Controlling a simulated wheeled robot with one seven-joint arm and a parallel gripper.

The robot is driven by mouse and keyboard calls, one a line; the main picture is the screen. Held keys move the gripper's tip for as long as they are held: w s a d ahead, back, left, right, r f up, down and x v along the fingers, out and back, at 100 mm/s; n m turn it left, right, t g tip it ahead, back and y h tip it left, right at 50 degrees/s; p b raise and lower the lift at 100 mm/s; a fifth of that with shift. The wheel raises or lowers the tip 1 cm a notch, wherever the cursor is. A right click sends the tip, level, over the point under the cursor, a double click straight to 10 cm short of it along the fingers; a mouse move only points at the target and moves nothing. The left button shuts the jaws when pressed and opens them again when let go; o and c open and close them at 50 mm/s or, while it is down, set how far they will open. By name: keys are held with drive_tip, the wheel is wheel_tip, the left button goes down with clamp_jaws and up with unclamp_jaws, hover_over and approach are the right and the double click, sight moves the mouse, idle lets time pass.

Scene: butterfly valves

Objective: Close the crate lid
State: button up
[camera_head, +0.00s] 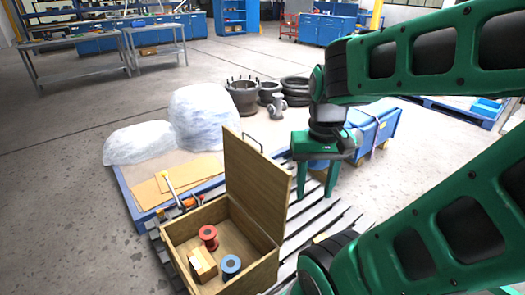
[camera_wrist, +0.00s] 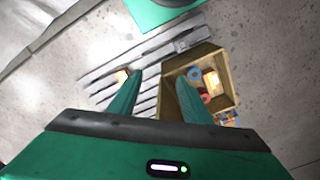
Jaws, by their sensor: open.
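A wooden crate (camera_head: 178,236) stands at the lower middle of the head view, on a slatted pallet. Its lid (camera_head: 256,186) stands open, upright along the right side of the box, with a metal handle (camera_head: 251,141) at its top edge. Inside are a red spool (camera_head: 208,236), a blue spool (camera_head: 231,265) and a small cardboard box (camera_head: 202,264). My gripper (camera_head: 318,194) points down, open and empty, to the right of the lid and apart from it. In the wrist view the fingers (camera_wrist: 158,88) are spread, and the crate (camera_wrist: 228,69) lies behind the right finger.
The slatted pallet (camera_head: 330,218) extends right of the crate. Behind it are a blue-edged platform with wrapped heaps (camera_head: 205,118), a blue bin (camera_head: 378,126) and dark pipe fittings (camera_head: 243,96). A hammer and other tools (camera_head: 170,187) lie beyond the crate. The floor at left is clear.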

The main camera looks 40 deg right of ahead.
drive_tip(key=w+d+m, duration=0.1)
drive_tip(key=w, duration=0.1)
drive_tip(key=w+d+m, duration=0.1)
drive_tip(key=w+d, duration=0.1)
drive_tip(key=w, duration=0.1)
drive_tip(key=w+d+r+m+h, duration=0.1)
drive_tip(key=w+d+m, duration=0.1)
drive_tip(key=w, duration=0.1)
drive_tip(key=shift+w, duration=0.25)
clamp_jaws()
drive_tip(key=w+d+f+m+h, duration=0.1)
drive_tip(key=w+d+m, duration=0.3)
drive_tip(key=w, duration=0.3)
drive_tip(key=w+d+m+h, duration=0.1)
drive_tip(key=w+d+m, duration=0.2)
drive_tip(key=w, duration=0.4)
drive_tip(key=d+x, duration=0.1)
drive_tip(key=x, duration=1)
drive_tip(key=shift+w+a+r, duration=0.1)
drive_tip(key=shift+a+r, duration=0.15)
drive_tip(key=shift+a, duration=0.9)
drive_tip(key=shift+w+a+r, duration=0.1)
drive_tip(key=shift+a+r, duration=0.1)
drive_tip(key=shift+a, duration=0.9)
drive_tip(key=shift+s+a+h, duration=0.1)
drive_tip(key=shift+h, duration=0.2)
